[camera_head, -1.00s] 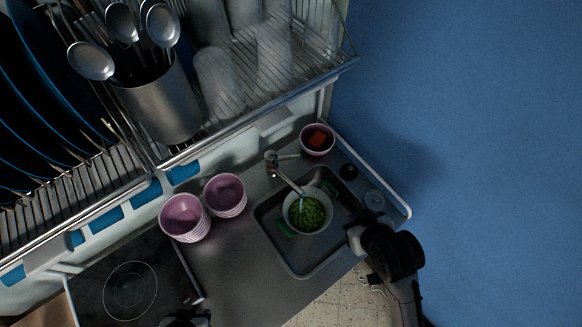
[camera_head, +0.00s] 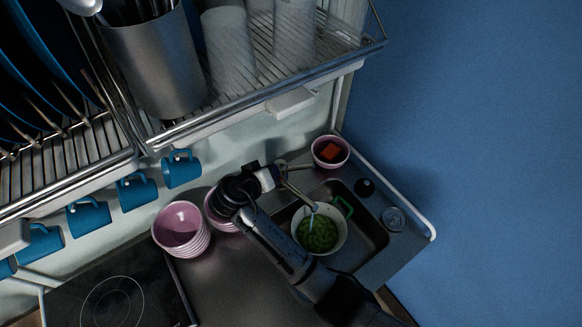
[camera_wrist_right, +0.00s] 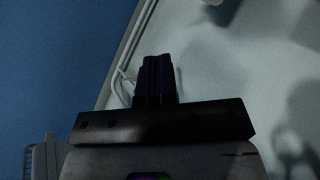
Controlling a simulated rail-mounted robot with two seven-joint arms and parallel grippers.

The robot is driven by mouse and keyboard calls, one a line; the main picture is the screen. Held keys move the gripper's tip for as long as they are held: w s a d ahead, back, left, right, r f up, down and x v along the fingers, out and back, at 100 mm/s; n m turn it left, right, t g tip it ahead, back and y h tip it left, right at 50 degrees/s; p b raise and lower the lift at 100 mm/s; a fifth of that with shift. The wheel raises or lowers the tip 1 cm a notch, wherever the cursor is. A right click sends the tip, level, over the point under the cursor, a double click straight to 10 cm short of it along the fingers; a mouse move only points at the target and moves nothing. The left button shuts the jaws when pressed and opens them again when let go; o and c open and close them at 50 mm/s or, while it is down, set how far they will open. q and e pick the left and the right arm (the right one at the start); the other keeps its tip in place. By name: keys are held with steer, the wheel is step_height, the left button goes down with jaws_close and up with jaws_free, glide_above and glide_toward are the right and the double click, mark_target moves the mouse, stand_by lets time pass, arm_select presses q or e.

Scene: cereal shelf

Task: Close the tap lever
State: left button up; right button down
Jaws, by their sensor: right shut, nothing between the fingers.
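The tap stands at the back of the sink; its spout (camera_head: 299,195) slants over a white bowl of green food (camera_head: 318,232). A thin pale stream appears to run from the spout into the bowl. A thin lever (camera_head: 298,167) sticks out to the right of the tap, towards the pink bowl. My right gripper (camera_head: 279,177) is shut and empty, right at the tap, and hides the tap's body. I cannot tell whether it touches the lever. Its closed dark fingers (camera_wrist_right: 157,80) show in the right wrist view. My left gripper is not in view.
A pink bowl with an orange-red item (camera_head: 331,152) stands behind the sink (camera_head: 372,222). Stacked pink bowls (camera_head: 181,228) stand left of my right arm. Blue mugs (camera_head: 138,191) hang under the dish rack (camera_head: 270,108) above. A hob (camera_head: 110,300) is at lower left.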

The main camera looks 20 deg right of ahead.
steer(key=m, duration=0.1)
steer(key=m+p, duration=0.1)
glide_above(299, 166)
steer(key=s+a, duration=0.1)
steer(key=a, duration=0.1)
step_height(299, 166, down, 4)
steer(key=shift+s+d+f+p, duration=0.15)
steer(key=shift+d+f, duration=0.1)
steer(key=shift+f, duration=0.4)
steer(key=shift+s+d+f+p, duration=0.1)
steer(key=shift+d+f+p, duration=0.1)
steer(key=shift+f, duration=0.4)
steer(key=shift+s+d+f+p, duration=0.15)
steer(key=shift+d+f, duration=0.1)
steer(key=shift+f, duration=0.4)
steer(key=shift+s+d+f+m+t+y+b, duration=0.3)
steer(key=shift+d+f+m+y+b, duration=0.2)
steer(key=shift+f+m, duration=0.1)
steer(key=shift+s+d+f+m+t+y+b, duration=0.35)
steer(key=shift+f+m+y+b, duration=0.15)
steer(key=shift+f, duration=0.1)
steer(key=shift+r, duration=0.1)
